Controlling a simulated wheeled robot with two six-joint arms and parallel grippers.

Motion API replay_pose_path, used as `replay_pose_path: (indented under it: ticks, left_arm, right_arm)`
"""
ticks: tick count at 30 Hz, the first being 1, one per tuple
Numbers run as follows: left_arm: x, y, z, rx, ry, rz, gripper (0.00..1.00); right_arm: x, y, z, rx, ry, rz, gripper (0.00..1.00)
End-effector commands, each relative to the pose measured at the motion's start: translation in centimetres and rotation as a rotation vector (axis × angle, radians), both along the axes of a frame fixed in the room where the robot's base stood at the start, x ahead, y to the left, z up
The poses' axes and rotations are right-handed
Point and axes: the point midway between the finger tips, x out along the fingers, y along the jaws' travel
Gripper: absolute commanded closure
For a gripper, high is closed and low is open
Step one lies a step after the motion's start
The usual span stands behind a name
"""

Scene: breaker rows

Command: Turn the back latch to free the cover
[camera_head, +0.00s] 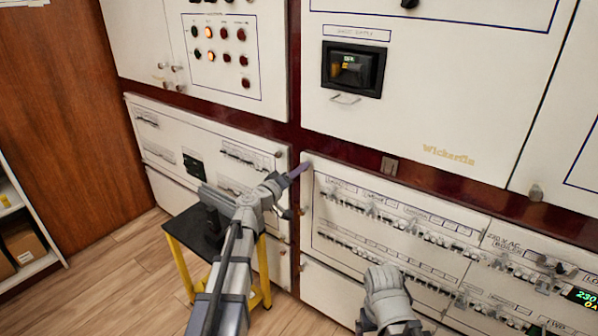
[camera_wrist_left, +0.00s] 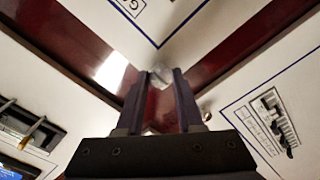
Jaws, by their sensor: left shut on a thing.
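My left gripper (camera_head: 298,171) reaches to the upper left corner of the white breaker cover (camera_head: 345,176). In the left wrist view its two dark fingers (camera_wrist_left: 160,80) stand on either side of a small grey latch (camera_wrist_left: 161,72) and are shut on it. The latch sits where the white panels and the dark red frame meet. In the head view the fingers partly hide this latch. How far the latch is turned cannot be told. My right arm shows at the bottom, but its fingers are out of view.
Rows of breakers (camera_head: 400,216) line the cover. A black-topped yellow stool (camera_head: 182,232) stands left of my left arm. A shelf (camera_head: 22,240) is at the far left. Wood floor is open between them.

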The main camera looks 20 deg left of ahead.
Motion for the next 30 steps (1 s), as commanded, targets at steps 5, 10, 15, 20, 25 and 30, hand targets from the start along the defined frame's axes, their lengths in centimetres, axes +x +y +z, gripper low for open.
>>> replay_pose_path:
  ticks: [5, 10, 15, 20, 25, 30]
  left_arm:
    - [0.0, -0.1, 0.0, 0.002, 0.001, -0.002, 1.0]
    - [0.0, 0.0, 0.0, 0.001, 0.0, -0.001, 0.44]
    - [0.0, 0.0, 0.0, 0.0, 0.001, -0.001, 0.33]
    - [0.0, 0.0, 0.0, 0.0, 0.0, 0.0, 0.33]
    - [-0.7, 0.2, 0.0, 0.0, 0.0, 0.001, 0.33]
    - [-2.7, 0.8, 0.0, 0.0, 0.001, 0.001, 0.33]
  right_arm:
    - [0.0, 0.0, 0.0, 0.0, 0.0, 0.0, 0.07]
    - [0.0, 0.0, 0.0, 0.0, 0.0, 0.0, 0.07]
    - [0.0, 0.0, 0.0, 0.0, 0.0, 0.0, 0.07]
    - [0.0, 0.0, 0.0, 0.0, 0.0, 0.0, 0.07]
    - [0.0, 0.0, 0.0, 0.0, 0.0, 0.0, 0.07]
    - [0.0, 0.0, 0.0, 0.0, 0.0, 0.0, 0.07]
